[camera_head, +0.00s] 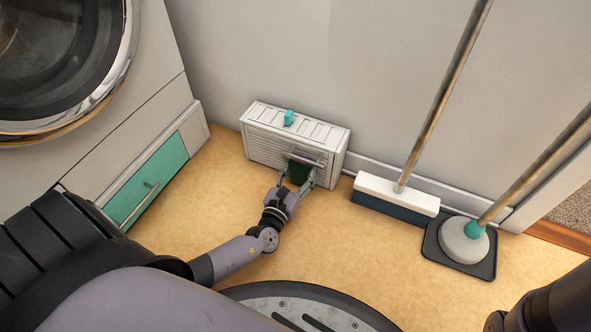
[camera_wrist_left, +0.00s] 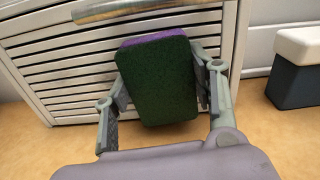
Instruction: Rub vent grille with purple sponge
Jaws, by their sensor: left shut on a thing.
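The vent grille (camera_head: 268,151) is the slatted front of a low white box against the wall. Its slats also show in the left wrist view (camera_wrist_left: 72,76), behind the sponge. The purple sponge (camera_wrist_left: 157,80) has a dark green face towards the wrist camera and a purple edge at its top. In the head view the sponge (camera_head: 298,172) shows as a dark block in front of the grille's right part. My left gripper (camera_head: 297,181) is shut on the sponge, with a finger at each side. I cannot tell whether the sponge touches the slats. My right gripper is not clearly in view.
A small teal object (camera_head: 289,117) sits on top of the white box. A broom (camera_head: 395,193) and a round-headed tool (camera_head: 464,240) on a dark tray (camera_head: 484,270) stand to the right. A washing machine (camera_head: 140,75) with a teal drawer (camera_head: 150,180) is at the left.

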